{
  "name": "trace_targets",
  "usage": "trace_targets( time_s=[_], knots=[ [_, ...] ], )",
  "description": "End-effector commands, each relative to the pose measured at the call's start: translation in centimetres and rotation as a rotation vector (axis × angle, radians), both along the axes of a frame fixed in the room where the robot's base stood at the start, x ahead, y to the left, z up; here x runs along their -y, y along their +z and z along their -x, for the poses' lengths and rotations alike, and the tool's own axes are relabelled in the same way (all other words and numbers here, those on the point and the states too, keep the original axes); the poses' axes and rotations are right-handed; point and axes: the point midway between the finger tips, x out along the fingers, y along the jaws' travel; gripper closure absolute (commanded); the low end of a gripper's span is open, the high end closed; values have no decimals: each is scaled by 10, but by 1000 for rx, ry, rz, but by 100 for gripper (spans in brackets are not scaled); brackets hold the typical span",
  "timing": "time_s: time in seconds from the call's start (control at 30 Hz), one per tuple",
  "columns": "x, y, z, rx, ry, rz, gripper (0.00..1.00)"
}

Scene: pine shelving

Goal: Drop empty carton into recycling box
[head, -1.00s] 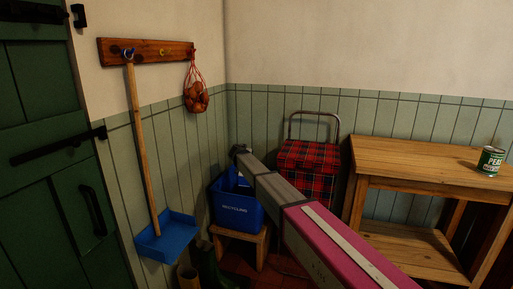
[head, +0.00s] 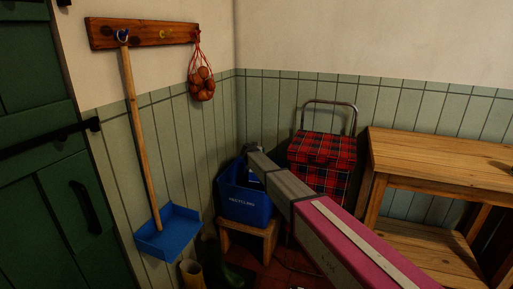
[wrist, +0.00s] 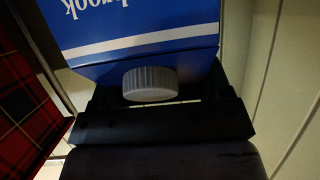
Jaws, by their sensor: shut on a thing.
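The blue and white carton (wrist: 140,30) fills the top of the wrist view, its white ridged screw cap (wrist: 150,83) pointing toward my wrist. My gripper (wrist: 160,97) is shut on the carton near the cap end. In the head view my gripper (head: 254,152) is at the back, over or just behind the rim of the blue recycling box (head: 242,205). The box stands open on a small wooden stool (head: 262,229). My arm covers the box's right side. I cannot tell in the head view how much of the carton is inside the box.
A red tartan shopping trolley (head: 322,150) stands close right of the box, and also shows in the wrist view (wrist: 25,105). A wooden shelf table (head: 445,160) is further right. A long-handled blue dustpan (head: 168,235) hangs at left. Boots (head: 192,273) stand on the floor below.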

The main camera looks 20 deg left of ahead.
Motion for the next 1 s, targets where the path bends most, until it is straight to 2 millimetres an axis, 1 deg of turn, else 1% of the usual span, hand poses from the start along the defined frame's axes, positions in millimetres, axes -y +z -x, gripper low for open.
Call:
trace_targets(
  time_s=[0.1,0.2,0.47,0.5,0.53,0.57,0.83,1.0],
  knots=[
    [0,-12,0,-1,0,1,63],
    [0,-16,0,-1,1,0,63],
    [0,-17,0,0,1,0,63],
    [0,-17,0,0,1,0,16],
    [0,-17,0,0,1,0,6],
    [0,-17,0,0,1,0,0],
    [0,-17,1,0,1,0,0],
    [1,-12,11,0,1,0,0]
  ],
)
